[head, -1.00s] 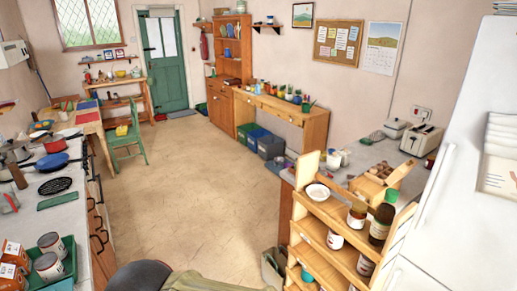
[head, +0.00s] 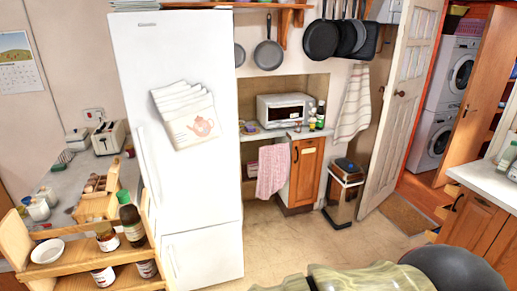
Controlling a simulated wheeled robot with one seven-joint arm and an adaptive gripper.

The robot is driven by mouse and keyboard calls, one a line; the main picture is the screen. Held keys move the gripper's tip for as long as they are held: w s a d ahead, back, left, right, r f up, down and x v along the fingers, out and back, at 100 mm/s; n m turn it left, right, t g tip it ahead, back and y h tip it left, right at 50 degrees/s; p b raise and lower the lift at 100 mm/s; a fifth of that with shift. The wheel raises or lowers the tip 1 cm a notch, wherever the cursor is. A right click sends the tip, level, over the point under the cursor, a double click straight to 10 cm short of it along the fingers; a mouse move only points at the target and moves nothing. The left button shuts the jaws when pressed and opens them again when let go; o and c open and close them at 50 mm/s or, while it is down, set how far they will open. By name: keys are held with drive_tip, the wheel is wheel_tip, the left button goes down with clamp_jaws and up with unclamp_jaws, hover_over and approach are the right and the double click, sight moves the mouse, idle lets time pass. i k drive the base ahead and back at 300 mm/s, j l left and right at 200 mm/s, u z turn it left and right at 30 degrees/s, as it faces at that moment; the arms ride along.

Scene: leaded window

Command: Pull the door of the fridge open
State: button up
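The white fridge (head: 190,190) stands left of centre in the head view. Its tall upper door looks shut, with a long white vertical handle (head: 149,167) along the left edge. A lower door (head: 203,258) with its own handle on the left sits beneath it and also looks shut. Towels with a red teapot print (head: 187,115) hang on the upper door. My gripper is not in view, so its state is hidden.
A wooden rack (head: 115,283) with jars and a bowl stands close to the fridge's left front, near the handle. A bin (head: 342,190) and an open white panelled door (head: 400,110) are further right. Floor (head: 300,243) right of the fridge is clear.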

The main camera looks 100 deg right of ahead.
sight(195, 186)
drive_tip(key=l+z, duration=0.1)
drive_tip(key=z, duration=2.25)
drive_tip(key=i+l+z, duration=0.1)
drive_tip(key=z, duration=0.2)
drive_tip(key=i+l, duration=0.2)
drive_tip(key=i, duration=0.25)
